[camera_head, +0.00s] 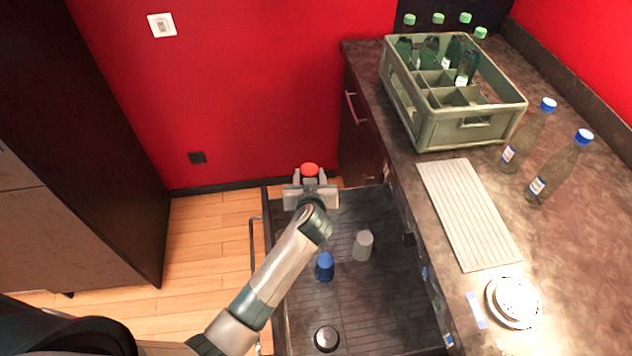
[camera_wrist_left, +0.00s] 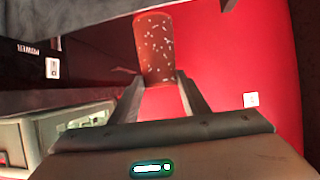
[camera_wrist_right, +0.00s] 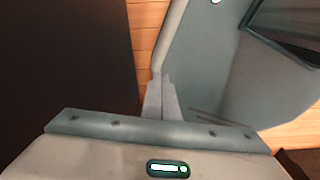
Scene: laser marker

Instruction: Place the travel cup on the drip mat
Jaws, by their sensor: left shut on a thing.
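The travel cup (camera_head: 309,169) is red with small pale flecks. My left gripper (camera_head: 310,182) is shut on it and holds it in the air over the far end of the open drawer. In the left wrist view the cup (camera_wrist_left: 155,48) shows between the two fingertips. The drip mat (camera_head: 468,213) is a pale ribbed strip lying flat on the counter, to the right of the gripper, with nothing on it. My right gripper (camera_wrist_right: 161,98) shows only in its own wrist view, its fingers together and empty.
The open drawer (camera_head: 365,305) holds a blue cup (camera_head: 324,267), a grey cup (camera_head: 362,246) and a dark round-topped cup (camera_head: 327,339). On the counter, a green bottle crate (camera_head: 470,130) stands behind the mat, two bottles (camera_head: 557,170) to its right, and stacked white dishes (camera_head: 514,302) in front.

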